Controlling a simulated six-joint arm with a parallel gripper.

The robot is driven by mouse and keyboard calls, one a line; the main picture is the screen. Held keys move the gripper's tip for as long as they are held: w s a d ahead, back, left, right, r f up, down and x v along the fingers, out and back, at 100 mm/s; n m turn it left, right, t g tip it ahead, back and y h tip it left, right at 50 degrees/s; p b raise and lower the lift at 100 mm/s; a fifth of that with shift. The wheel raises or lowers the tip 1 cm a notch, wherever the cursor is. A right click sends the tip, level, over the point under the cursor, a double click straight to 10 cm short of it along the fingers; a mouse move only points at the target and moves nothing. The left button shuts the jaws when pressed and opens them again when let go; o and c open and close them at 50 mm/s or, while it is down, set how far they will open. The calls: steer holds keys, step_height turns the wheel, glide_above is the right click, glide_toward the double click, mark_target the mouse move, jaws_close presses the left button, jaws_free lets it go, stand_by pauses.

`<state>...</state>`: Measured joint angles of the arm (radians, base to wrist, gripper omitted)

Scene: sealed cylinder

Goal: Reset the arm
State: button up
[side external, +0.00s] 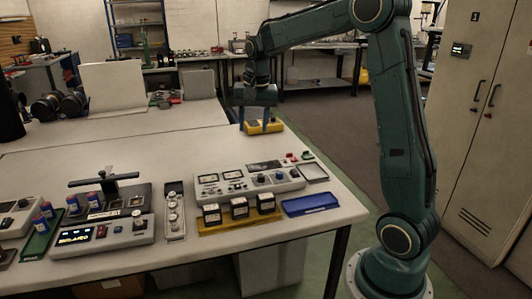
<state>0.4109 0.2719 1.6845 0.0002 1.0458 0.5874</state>
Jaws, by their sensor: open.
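My gripper (256,119) hangs at the end of my dark green arm, pointing down over the far right part of the white table (340,210). Its jaws are open. A yellow object (275,127) is right below and behind the fingers. I cannot tell whether the fingers touch it. I see nothing held between the fingers.
A grey instrument panel (235,178), small black-and-white blocks on a yellow tray (205,229), a blue tray (311,205) and a console (118,240) with a display stand on the table. Grey lockers (475,120) stand at the right. The table's middle is largely clear.

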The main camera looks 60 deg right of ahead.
steer(key=s+a+r+n+t, duration=0.2)
steer(key=s+a+r+n, duration=0.4)
steer(key=s+a, duration=0.55)
steer(key=s+a+f+n+t, duration=0.2)
steer(key=s+a+n, duration=0.3)
steer(key=s, duration=0.7)
steer(key=shift+s+a+f+y, duration=0.2)
steer(key=shift+a+f+y, duration=0.1)
steer(key=shift+a+f, duration=0.45)
